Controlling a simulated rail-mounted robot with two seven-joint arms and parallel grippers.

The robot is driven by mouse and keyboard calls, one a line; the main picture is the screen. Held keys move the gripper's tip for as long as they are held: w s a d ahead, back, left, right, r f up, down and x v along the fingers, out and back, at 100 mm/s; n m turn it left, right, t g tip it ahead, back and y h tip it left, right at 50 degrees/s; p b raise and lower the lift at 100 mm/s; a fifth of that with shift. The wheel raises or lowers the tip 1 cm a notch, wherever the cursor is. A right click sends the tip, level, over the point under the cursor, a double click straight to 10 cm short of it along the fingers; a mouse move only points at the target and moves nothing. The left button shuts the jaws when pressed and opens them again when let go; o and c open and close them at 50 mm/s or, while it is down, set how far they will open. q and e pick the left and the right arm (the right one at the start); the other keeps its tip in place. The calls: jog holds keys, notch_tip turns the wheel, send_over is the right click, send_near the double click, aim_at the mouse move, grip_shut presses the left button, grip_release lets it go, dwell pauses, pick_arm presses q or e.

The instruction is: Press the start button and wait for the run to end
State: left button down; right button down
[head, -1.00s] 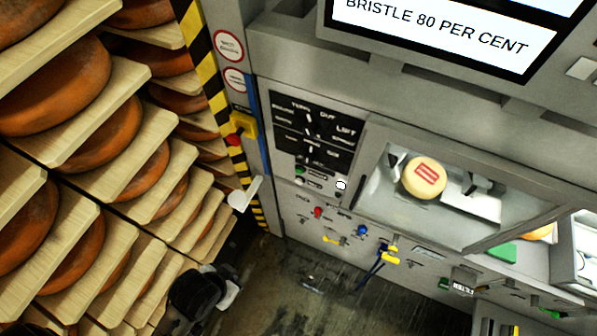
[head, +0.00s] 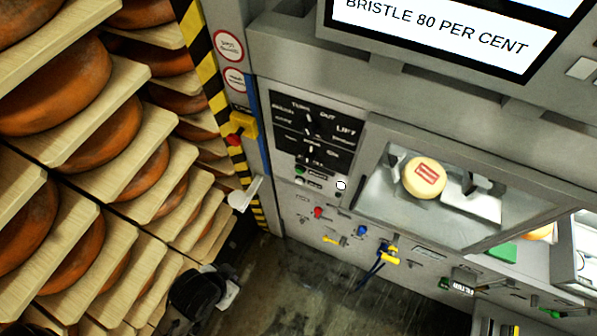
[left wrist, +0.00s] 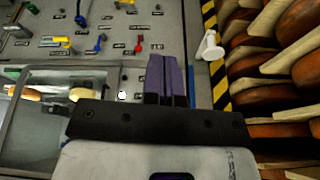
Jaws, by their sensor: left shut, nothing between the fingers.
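In the head view a black and grey part of my left arm shows low at the left of the machine. My right gripper is not in view.
A screen (head: 440,30) reads "BRISTLE 80 PER CENT". Shelves of orange cheese wheels (head: 105,135) line the left. Lower on the front are a red knob (head: 318,212), a blue knob (head: 361,230) and a yellow handle (head: 390,260). A white lever (head: 245,195) juts out near the striped post.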

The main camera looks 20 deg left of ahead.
pick_arm(q)
jog(key=w+a+f+m+t+b, duration=0.1)
jog(key=w+f+t+b, duration=0.3)
jog(key=w+f+b, duration=0.85)
jog(key=w+a+f+t+b, duration=0.25)
jog(key=w+f+b, duration=0.9)
jog(key=b, duration=0.65)
jog(key=w+d+r+m+t+h, duration=0.2)
jog(key=w+r+m+t, duration=0.3)
jog(key=w+m+t, duration=0.25)
jog(key=s+d+r+m+t+h, duration=0.2)
jog(key=s+r+m+t+h, duration=0.2)
jog(key=r+m+t+h, duration=0.2)
notch_tip(320, 180, up, 2)
jog(key=m+h, duration=0.2)
jog(key=m, duration=0.1)
jog(key=shift+d+r+m+t, duration=0.15)
jog(key=shift+d+m+t, duration=0.05)
jog(key=shift+m+t, duration=0.15)
jog(key=shift+w+b, duration=0.15)
jog(key=shift+b, duration=0.2)
